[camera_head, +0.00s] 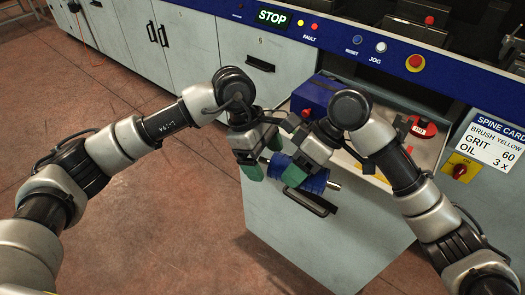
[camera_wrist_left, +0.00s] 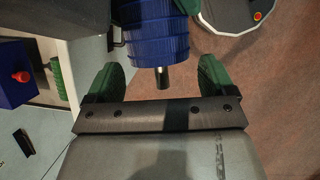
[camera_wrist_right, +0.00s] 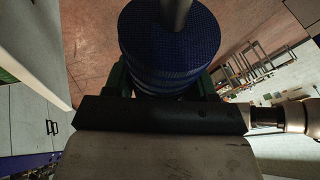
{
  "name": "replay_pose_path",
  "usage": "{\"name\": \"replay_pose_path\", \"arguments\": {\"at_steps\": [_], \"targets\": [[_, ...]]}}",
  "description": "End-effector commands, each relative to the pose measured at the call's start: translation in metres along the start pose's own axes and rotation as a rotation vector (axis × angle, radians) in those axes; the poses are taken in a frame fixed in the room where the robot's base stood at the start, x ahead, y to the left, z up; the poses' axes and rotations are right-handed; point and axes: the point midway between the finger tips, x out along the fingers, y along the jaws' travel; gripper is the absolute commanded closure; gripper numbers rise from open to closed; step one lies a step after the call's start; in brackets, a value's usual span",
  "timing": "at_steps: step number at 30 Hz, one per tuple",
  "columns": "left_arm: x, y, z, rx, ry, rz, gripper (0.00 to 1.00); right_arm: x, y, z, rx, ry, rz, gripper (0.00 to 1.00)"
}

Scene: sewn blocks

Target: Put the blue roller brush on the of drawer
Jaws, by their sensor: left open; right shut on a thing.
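The blue roller brush (camera_head: 314,182) is held in my right gripper (camera_head: 293,172), in front of the open drawer (camera_head: 320,235) near its handle. In the right wrist view the roller (camera_wrist_right: 170,48) fills the space between the green fingers, with its metal shaft pointing at the camera. My left gripper (camera_head: 264,168) is open beside the roller's left end. In the left wrist view, the roller (camera_wrist_left: 155,35) has its shaft tip between the spread left fingers (camera_wrist_left: 160,78), apart from both. The drawer's inside is partly hidden by my right arm.
A blue box (camera_head: 315,93) stands at the drawer's back left. A red object (camera_head: 421,127) lies at its right. A control panel (camera_head: 345,38) with buttons runs behind, above closed grey cabinets (camera_head: 187,45). The floor (camera_head: 120,230) at left is clear.

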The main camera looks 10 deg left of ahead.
Motion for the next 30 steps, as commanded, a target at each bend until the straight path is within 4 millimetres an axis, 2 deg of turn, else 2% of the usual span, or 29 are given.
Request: {"name": "replay_pose_path", "arguments": {"at_steps": [2, 12, 13, 18, 19, 26, 30], "targets": [[0.0000, 0.0000, 0.0000, 0.000, 0.000, 0.000, 0.16, -0.0003, -0.0001, -0.0003, -0.001, 0.001, 0.000, 0.72], [-0.0003, 0.0000, -0.0001, 0.000, 0.000, 0.000, 0.68, -0.0003, -0.0003, -0.0003, -0.001, 0.001, 0.000, 0.72], [-0.0008, 0.0001, 0.0002, 0.000, -0.001, 0.001, 0.70, -0.0003, -0.0004, -0.0003, -0.001, 0.001, 0.000, 0.42], [-0.0008, 0.0002, 0.0001, 0.000, -0.001, 0.001, 0.70, -0.0002, -0.0003, -0.0003, -0.001, 0.000, 0.000, 0.16], [-0.0008, 0.0001, 0.0001, 0.000, -0.001, 0.001, 0.70, -0.0002, -0.0003, -0.0003, -0.001, 0.000, 0.000, 0.14], [-0.0008, 0.0001, 0.0001, 0.000, -0.001, 0.000, 0.70, -0.0003, -0.0002, -0.0002, 0.000, 0.000, 0.000, 0.14], [-0.0008, 0.0000, 0.0001, 0.000, -0.001, 0.000, 0.70, -0.0085, 0.0004, -0.0003, 0.000, 0.001, 0.002, 0.14]]}}
